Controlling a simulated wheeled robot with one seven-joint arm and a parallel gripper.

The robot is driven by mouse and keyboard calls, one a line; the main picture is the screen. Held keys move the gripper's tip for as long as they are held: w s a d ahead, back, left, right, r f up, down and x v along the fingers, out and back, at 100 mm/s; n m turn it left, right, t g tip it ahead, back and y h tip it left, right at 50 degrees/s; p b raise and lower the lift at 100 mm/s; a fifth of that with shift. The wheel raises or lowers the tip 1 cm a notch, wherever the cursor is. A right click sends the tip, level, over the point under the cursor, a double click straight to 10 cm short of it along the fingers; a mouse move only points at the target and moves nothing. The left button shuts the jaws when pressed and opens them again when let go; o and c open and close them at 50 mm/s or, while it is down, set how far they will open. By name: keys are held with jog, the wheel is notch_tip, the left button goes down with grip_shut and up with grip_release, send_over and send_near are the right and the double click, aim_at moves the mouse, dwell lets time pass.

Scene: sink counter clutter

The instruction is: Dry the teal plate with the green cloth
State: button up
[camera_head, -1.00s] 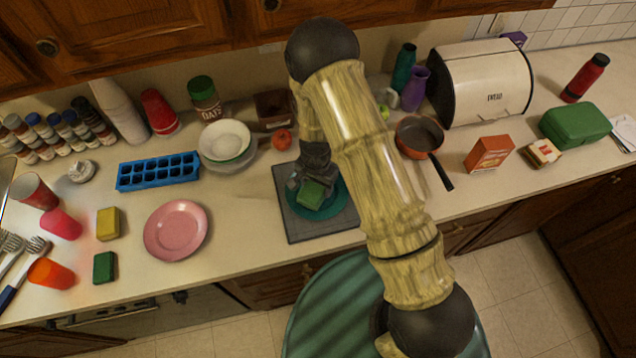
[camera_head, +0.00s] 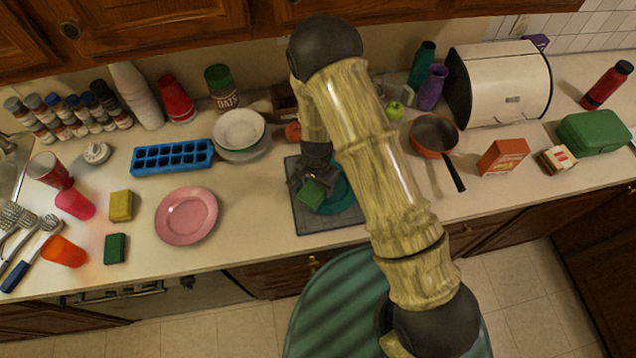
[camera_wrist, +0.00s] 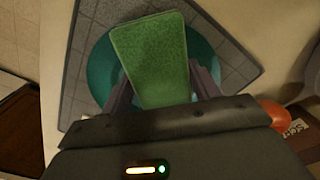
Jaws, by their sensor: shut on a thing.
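The teal plate (camera_head: 343,198) lies on a grey mat (camera_head: 305,226) on the counter, partly hidden by my arm and gripper. My gripper (camera_head: 314,178) is over the left part of the plate, shut on the green cloth (camera_head: 312,194). In the wrist view the cloth (camera_wrist: 152,55) is a flat green rectangle between the two fingers of my gripper (camera_wrist: 160,88). It covers the middle of the plate there, and the plate's rim (camera_wrist: 101,72) shows on both sides. I cannot tell whether the cloth touches the plate.
A pink plate (camera_head: 187,215) lies left of the mat. Stacked bowls (camera_head: 239,130) and a red tomato (camera_head: 293,132) are behind it. An orange pan (camera_head: 433,134) stands to the right. Sponges, cups and utensils fill the far left. Bare counter lies between pink plate and mat.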

jog(key=shift+w+d+r, duration=0.1)
jog(key=shift+w+d, duration=0.4)
jog(key=shift+d, duration=0.3)
jog(key=shift+w+d, duration=0.5)
jog(key=shift+d, duration=0.25)
jog(key=shift+w+d+b, duration=0.3)
jog(key=shift+w+d, duration=0.2)
jog(key=shift+d, duration=0.25)
jog(key=shift+w+d+b, duration=0.25)
jog(key=shift+w+d, duration=0.25)
jog(key=shift+d, duration=0.25)
jog(key=shift+r+p, duration=2.2)
jog(key=shift+r, duration=0.75)
